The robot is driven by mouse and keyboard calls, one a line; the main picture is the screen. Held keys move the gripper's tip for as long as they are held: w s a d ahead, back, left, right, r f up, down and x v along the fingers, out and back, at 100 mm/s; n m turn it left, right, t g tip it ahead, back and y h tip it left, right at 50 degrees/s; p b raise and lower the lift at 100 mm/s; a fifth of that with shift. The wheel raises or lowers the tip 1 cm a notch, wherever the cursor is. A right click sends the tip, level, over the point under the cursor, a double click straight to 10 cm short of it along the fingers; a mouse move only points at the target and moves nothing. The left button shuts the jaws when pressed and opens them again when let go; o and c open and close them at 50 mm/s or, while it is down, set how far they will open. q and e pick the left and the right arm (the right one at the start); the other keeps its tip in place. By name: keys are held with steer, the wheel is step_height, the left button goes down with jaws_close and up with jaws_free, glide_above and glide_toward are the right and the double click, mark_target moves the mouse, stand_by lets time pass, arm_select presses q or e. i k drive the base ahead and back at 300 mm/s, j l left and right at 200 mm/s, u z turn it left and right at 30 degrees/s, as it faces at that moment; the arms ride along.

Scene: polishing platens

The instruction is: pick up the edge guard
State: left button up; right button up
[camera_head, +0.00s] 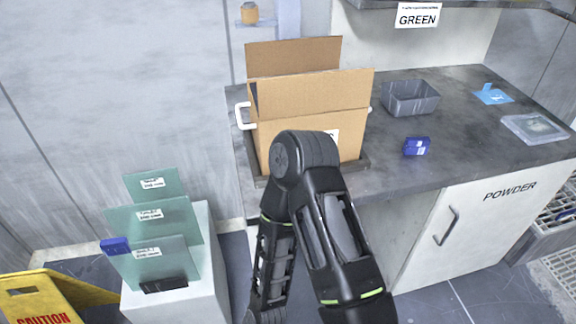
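Two blue pieces could be the edge guard. One small blue piece (417,146) with pale marks lies on the dark countertop (385,178), right of the box. Another blue piece (115,245) sits on the upper left corner of the front glass plate (165,262). One of my arms rises from the bottom, bends in front of the cardboard box and runs back down out of the picture. Neither of my grippers shows, so I cannot see whether they hold anything.
An open cardboard box (312,112) stands in a white-handled tray (243,115) on the counter. A grey bin (411,98), a blue item (492,94) and a clear lidded container (535,128) lie behind and right. A yellow caution sign (50,295) stands lower left, beside a white stand (212,262).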

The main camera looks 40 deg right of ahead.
mark_target(415, 145)
steer(key=z, duration=2.1)
steer(key=i+l+u, duration=0.25)
steer(key=l, duration=0.7)
steer(key=i+l+u, duration=0.2)
steer(key=l, duration=0.75)
steer(key=l+u, duration=0.25)
steer(key=l, duration=0.75)
